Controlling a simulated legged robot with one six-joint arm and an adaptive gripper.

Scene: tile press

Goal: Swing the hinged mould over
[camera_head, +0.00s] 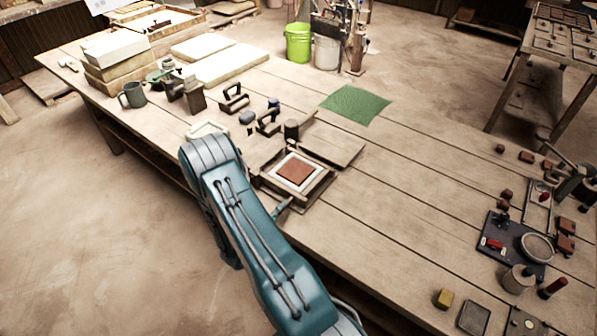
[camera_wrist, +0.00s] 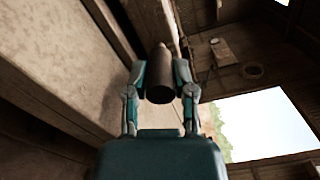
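The mould (camera_head: 318,187), a dark wooden frame with a pale inner border, lies flat near the front edge of the bench. A red-brown tile (camera_head: 295,172) sits inside it. A wooden board (camera_head: 335,142) lies flat against its far right side. In the wrist view, a dark cylindrical handle (camera_wrist: 160,82) is between the two fingers of my gripper (camera_wrist: 160,76), which appear closed against its sides. In the head view, my teal arm hides most of the gripper; a small grey-teal part shows at the mould's near edge.
The wooden bench (camera_head: 400,225) is clear right of the mould. A green mat (camera_head: 355,104) lies beyond. Stamps and small tools stand behind the mould, with a grey mug (camera_head: 132,95) and pale slabs (camera_head: 225,62) further left. A dark plate (camera_head: 515,240) with tools lies right.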

